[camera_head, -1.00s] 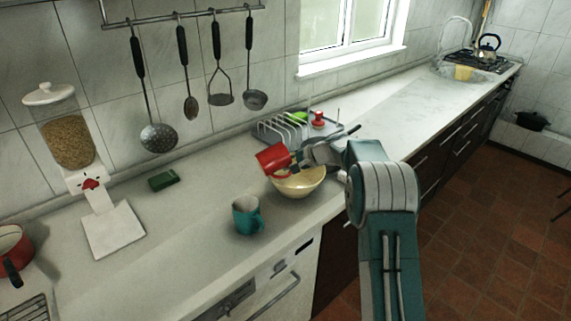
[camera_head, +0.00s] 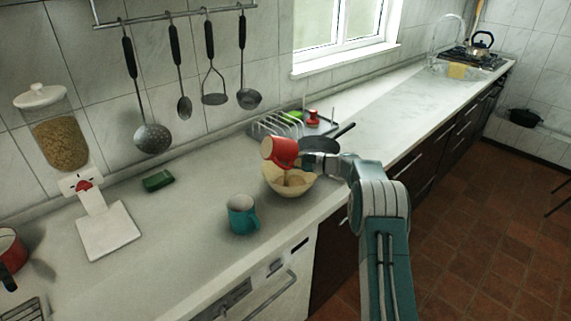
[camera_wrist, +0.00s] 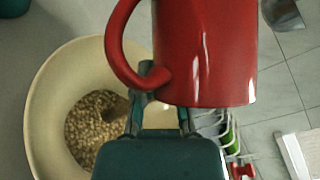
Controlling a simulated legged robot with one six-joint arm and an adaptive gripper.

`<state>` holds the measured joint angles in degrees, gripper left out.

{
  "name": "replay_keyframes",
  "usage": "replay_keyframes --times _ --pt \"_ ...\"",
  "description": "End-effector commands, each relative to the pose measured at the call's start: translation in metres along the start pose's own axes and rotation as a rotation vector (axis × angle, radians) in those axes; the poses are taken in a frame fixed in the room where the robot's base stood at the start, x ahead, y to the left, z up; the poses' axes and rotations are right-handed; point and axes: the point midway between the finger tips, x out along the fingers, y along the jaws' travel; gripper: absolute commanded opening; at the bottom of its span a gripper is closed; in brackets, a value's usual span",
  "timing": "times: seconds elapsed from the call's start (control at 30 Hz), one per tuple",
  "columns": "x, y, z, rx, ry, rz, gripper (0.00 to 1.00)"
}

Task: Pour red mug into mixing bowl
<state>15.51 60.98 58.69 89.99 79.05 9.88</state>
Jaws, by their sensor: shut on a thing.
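The mixing bowl (camera_wrist: 45,110) lies below to the left, with a heap of small tan pieces inside. The inside of the mug is hidden in the wrist view, so I cannot tell what is left in it.
A teal mug (camera_head: 242,214) stands on the counter left of the bowl. A dish rack (camera_head: 275,124) and a dark pan (camera_head: 320,145) are behind it. A green sponge (camera_head: 158,180) and a white scale-like stand (camera_head: 108,230) are further left. The counter between is clear.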

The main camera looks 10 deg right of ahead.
Motion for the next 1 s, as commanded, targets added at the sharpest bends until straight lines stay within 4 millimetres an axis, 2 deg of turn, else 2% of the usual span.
replay_keyframes --times 0.53,1.0 --pt "-0.003 -0.013 0.009 0.074 -0.060 -0.062 0.00" --pt "-0.003 -0.014 0.009 0.114 -0.090 -0.093 0.00"
